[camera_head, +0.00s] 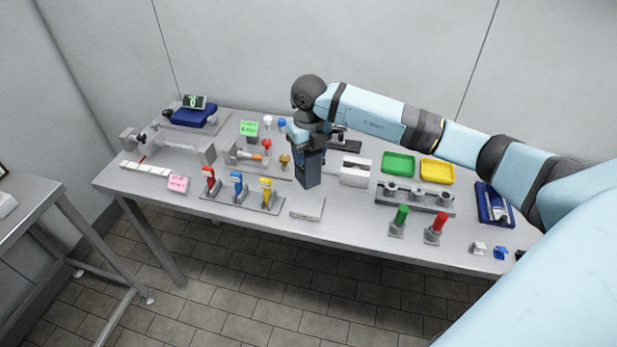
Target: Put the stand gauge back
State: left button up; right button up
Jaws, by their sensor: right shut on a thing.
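My right gripper (309,172) points down over the middle of the table. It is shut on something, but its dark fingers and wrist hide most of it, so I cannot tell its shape. I cannot make out which item is the stand gauge. A grey rack (415,204) with three round seats is right of the gripper. A green-topped piece (401,214) and a red-topped piece (438,223) stand upright on small grey bases in front of it. My left gripper is not in view.
Red, blue and yellow clamp-like tools (237,187) stand on a plate left of the gripper. A light grey block (355,172), a green tray (398,163) and a yellow tray (437,170) lie right. A flat grey plate (308,208) lies at the front edge.

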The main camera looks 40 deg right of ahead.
aim_at(309, 179)
notch_tip(309, 179, down, 9)
jog(key=shift+a+r+p, duration=0.1)
jog(key=shift+p, duration=0.5)
jog(key=shift+f, duration=0.25)
jog(key=o, duration=1.4)
jog(key=shift+o, duration=0.2)
